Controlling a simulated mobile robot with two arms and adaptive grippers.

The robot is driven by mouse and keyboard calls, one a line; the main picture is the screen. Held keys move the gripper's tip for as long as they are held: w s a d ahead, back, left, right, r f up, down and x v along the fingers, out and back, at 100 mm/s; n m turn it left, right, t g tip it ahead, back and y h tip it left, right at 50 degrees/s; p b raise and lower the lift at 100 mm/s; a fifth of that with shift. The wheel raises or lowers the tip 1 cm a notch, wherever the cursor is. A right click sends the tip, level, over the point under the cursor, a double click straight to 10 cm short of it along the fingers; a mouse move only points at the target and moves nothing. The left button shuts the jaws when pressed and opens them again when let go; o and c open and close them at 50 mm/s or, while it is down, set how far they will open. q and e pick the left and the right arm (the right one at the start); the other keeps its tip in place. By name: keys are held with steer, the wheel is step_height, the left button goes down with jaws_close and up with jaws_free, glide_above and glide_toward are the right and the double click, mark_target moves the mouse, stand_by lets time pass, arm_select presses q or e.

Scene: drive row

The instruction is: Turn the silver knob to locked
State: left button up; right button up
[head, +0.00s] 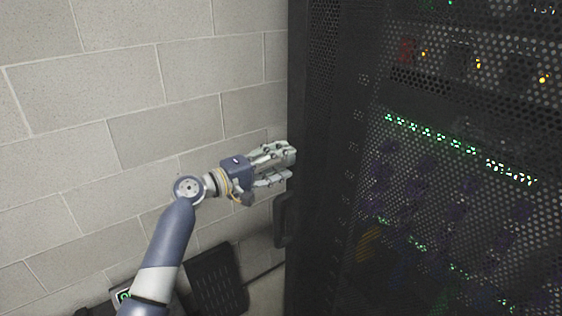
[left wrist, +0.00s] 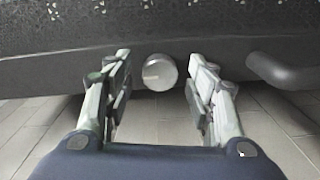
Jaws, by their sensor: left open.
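The silver knob (left wrist: 160,72) shows in the left wrist view as a round metal cylinder on the dark cabinet face. It lies between the two fingertips of my left gripper (left wrist: 161,75), with a gap on each side. The left gripper is open and empty. In the head view, my left gripper (head: 284,165) is at the left edge of the black rack, and the knob is hidden there. The knob's locked or unlocked state cannot be read. My right gripper is not in view.
The black rack (head: 340,200) with a perforated door and small lights fills the right side. A dark handle (head: 284,220) sits below my left gripper and also shows in the left wrist view (left wrist: 282,72). A block wall (head: 110,80) stands at left. A dark panel (head: 216,280) lies low.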

arm_select(q)
steer(key=v, duration=1.1)
steer(key=shift+s+a, duration=0.15)
steer(key=shift+a, duration=0.1)
steer(key=w+a+f+n+y, duration=0.1)
steer(key=a+f+y, duration=0.15)
steer(key=f, duration=0.95)
steer(key=a+f+n+y, duration=0.1)
steer(key=a+f+y, duration=0.15)
steer(key=f, duration=1.05)
steer(key=s+a+f+g+y, duration=0.1)
steer(key=s+a+f+y, duration=0.3)
steer(key=f, duration=0.7)
steer(key=s+f+g+y, duration=0.1)
steer(key=s+f+g, duration=0.1)
steer(key=s+f, duration=0.65)
steer(key=s+a+f+m+g+y, duration=0.2)
steer(key=s+f+m, duration=0.1)
steer(key=s+f, duration=1)
steer(key=s+a+f+m+g+y, duration=0.1)
steer(key=s+a+f+m+g, duration=0.15)
steer(key=s+f, duration=1.1)
steer(key=s+f+m+g+y, duration=0.1)
steer(key=s+m, duration=0.3)
steer(key=s, duration=1.4)
steer(key=shift+s+a+f+g, duration=0.2)
steer(key=shift+f+g, duration=0.25)
steer(key=shift+f, duration=0.1)
